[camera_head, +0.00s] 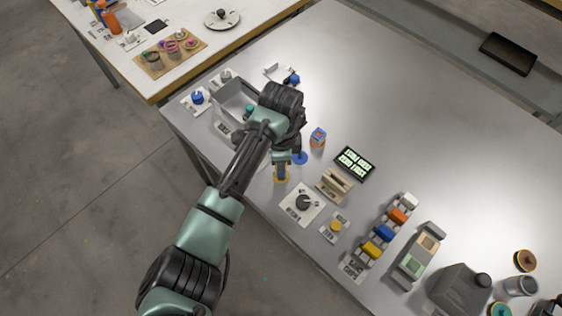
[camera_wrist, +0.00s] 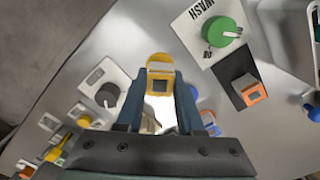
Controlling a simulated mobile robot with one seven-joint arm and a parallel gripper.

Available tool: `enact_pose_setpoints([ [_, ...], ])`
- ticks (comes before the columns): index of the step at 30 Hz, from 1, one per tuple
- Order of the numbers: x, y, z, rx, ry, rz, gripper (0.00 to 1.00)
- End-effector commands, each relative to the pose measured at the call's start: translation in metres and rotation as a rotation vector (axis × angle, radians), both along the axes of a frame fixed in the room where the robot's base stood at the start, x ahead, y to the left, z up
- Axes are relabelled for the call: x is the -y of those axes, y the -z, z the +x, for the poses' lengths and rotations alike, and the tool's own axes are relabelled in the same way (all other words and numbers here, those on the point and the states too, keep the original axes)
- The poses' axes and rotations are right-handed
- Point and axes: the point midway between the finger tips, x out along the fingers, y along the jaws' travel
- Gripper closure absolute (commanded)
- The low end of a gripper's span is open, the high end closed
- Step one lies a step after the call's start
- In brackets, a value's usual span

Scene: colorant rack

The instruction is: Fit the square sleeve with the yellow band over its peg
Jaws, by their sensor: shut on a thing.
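My gripper (camera_wrist: 160,90) is shut on the square sleeve with the yellow band (camera_wrist: 160,72), which sits between its two fingertips in the wrist view. The sleeve's square, dark opening faces the camera. A round yellow base (camera_wrist: 157,57) shows just beyond the sleeve. In the head view my gripper (camera_head: 281,167) points down at the table, low over the yellow base (camera_head: 281,180). The sleeve and the fingers hide any peg there. I cannot tell whether the sleeve is around a peg or above it.
A blue round base (camera_head: 299,158) lies close to my gripper. A dial panel (camera_head: 303,204), a beige holder (camera_head: 334,185) and a small blue and orange block (camera_head: 318,138) stand nearby. A grey bin (camera_head: 226,113) is behind the arm.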

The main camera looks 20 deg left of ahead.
Motion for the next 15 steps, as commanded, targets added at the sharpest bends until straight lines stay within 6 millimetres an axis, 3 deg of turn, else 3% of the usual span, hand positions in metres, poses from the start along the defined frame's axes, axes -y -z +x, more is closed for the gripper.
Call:
enact_pose_setpoints([
  [15, 0.000, 0.014, 0.000, 0.000, 0.001, -0.001, 1.00],
])
